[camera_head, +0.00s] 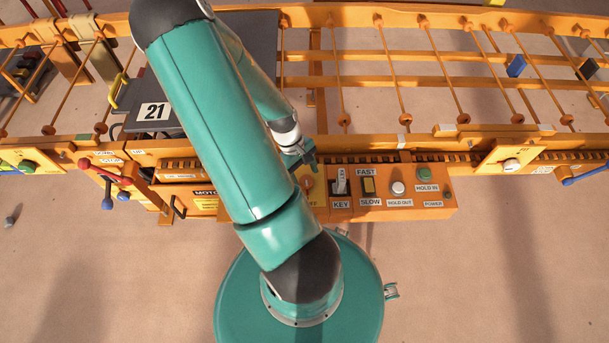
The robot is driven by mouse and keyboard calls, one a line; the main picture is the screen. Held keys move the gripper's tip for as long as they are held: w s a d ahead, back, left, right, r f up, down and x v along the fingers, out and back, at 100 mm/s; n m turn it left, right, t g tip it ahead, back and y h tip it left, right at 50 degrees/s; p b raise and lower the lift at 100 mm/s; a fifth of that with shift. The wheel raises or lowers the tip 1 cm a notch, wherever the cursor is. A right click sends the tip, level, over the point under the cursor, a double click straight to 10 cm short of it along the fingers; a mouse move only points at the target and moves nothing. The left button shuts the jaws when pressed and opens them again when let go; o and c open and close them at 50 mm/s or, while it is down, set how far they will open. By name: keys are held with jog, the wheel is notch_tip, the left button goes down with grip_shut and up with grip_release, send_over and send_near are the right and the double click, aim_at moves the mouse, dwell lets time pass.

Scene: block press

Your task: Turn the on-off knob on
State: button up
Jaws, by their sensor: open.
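The on-off knob (307,185) is a small reddish-orange knob at the left end of the orange control panel. My gripper (308,160) is just above the knob in the picture, at the panel's back edge. It is small and dark in this view and appears open and empty. I cannot tell whether it touches the panel.
Right of the knob are a key switch (341,182), a fast-slow switch (368,186), a white button (398,188) and a green button (424,174). Red and blue levers (108,180) stick out at left. Open floor lies in front.

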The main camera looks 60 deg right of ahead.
jog(key=shift+s+a+f, duration=0.15)
jog(key=shift+f, duration=0.45)
jog(key=c, duration=1)
jog(key=shift+o, duration=0.2)
